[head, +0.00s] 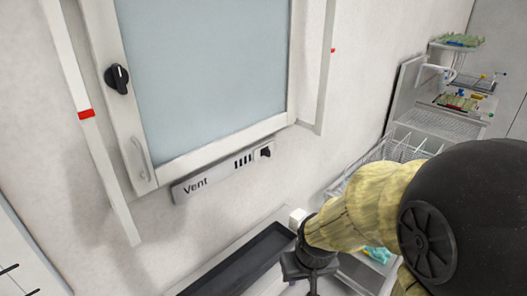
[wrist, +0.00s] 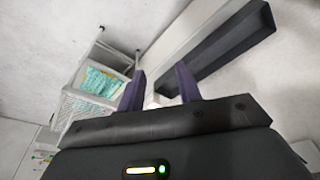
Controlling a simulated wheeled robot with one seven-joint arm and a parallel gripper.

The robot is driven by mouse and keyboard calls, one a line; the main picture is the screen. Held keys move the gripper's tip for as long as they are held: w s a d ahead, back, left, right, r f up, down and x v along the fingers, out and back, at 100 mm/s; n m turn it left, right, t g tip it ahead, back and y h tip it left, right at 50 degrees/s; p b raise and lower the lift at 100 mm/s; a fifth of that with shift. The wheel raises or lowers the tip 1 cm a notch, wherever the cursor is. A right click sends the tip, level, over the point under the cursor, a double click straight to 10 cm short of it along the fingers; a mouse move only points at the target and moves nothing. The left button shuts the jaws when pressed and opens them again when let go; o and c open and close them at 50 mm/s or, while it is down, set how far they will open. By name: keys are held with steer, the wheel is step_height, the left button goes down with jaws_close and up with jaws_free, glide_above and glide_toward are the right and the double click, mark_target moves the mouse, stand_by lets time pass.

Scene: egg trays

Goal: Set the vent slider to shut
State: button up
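The vent panel (head: 222,173) is a grey strip labelled "Vent" below the cabinet window in the head view. Its black slider knob (head: 265,152) sits at the right end, to the right of several dark slots (head: 243,161). In the head view my arm reaches in from the lower right, and my gripper is lower than the vent panel and apart from it, its fingers mostly hidden. In the wrist view my gripper (wrist: 160,88) has its two purple fingers spread with nothing between them. The vent slider does not show in the wrist view.
A window cabinet (head: 210,75) with a black knob (head: 117,78) and a handle (head: 140,158) is above the vent. A long dark trough (head: 235,268) lies below, also in the wrist view (wrist: 225,48). Wire baskets (head: 385,155) and shelves (head: 440,122) stand at right.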

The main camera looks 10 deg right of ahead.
mark_target(270, 153)
steer(key=w+d+r+n+t+y, duration=0.2)
steer(key=w+d+t+y, duration=0.1)
steer(key=w, duration=0.5)
steer(key=w+d+r+n+t+y+p, duration=0.1)
steer(key=w+d+r+n+t+y, duration=0.1)
steer(key=w, duration=0.7)
steer(key=w+d+r+n+t+y, duration=0.3)
steer(key=w+d+r+t+y, duration=0.1)
steer(key=w+t, duration=0.3)
steer(key=shift+w+d+y+p, duration=0.4)
steer(key=shift+w+d+y, duration=0.35)
steer(key=shift+w+y, duration=0.05)
steer(key=p+x, duration=0.6)
steer(key=x, duration=1.1)
steer(key=shift+w+a+f, duration=0.1)
steer(key=shift+a, duration=0.1)
